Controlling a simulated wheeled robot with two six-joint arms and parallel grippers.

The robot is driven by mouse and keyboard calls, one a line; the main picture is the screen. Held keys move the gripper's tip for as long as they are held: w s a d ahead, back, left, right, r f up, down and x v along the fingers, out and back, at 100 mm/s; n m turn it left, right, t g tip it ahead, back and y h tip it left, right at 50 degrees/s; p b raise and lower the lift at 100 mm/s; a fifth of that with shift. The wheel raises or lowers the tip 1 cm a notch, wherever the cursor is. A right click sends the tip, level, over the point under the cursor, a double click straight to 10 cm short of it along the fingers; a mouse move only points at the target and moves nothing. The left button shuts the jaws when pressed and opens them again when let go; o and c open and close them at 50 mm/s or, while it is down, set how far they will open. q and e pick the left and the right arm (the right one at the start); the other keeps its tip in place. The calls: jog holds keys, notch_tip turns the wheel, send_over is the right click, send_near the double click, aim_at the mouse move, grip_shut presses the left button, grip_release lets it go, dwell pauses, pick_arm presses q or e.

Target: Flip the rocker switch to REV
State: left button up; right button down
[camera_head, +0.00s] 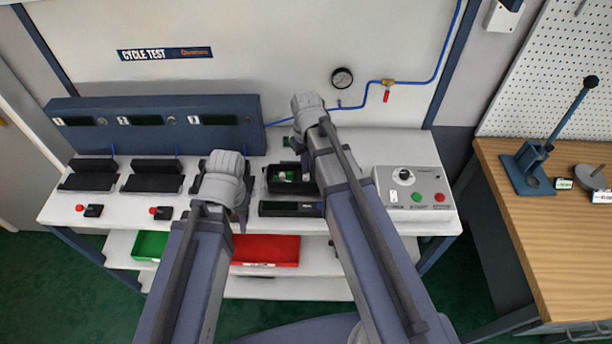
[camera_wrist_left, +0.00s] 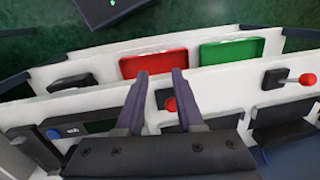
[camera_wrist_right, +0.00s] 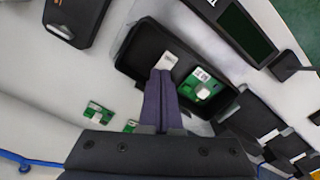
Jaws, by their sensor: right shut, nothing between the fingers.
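An open black positioner housing (camera_head: 275,187) sits mid-bench, with a green circuit board in it. In the right wrist view the housing (camera_wrist_right: 127,58) holds a white piece (camera_wrist_right: 138,62) and a green board (camera_wrist_right: 202,88) with a white part on it. I cannot tell whether either is the rocker switch, and no REV label is readable. A small white part (camera_head: 394,197) also shows on the grey control box. My right gripper (camera_wrist_right: 160,73) is shut and empty, its tips over the housing. My left gripper (camera_wrist_left: 160,74) is open and empty near the bench's front.
The control box (camera_head: 410,188) has a knob, a green button and a red button. Red-handled levers (camera_head: 160,212) stand along the bench's left front. Red (camera_head: 265,250) and green (camera_head: 150,245) trays lie on the shelf below. A dark screen device (camera_wrist_right: 245,32) lies beside the housing.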

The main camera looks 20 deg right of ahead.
jog(key=shift+f, duration=0.25)
jog(key=shift+r, duration=0.15)
notch_tip(320, 180, up, 7)
jog(key=p, duration=0.7)
jog(key=s+a+f+n+h+b, duration=0.1)
jog(key=s+a, duration=0.9)
jog(key=s, duration=0.4)
jog(key=shift+s+a+f, duration=0.15)
jog(key=shift+s+a, duration=0.05)
jog(key=shift+a, duration=0.05)
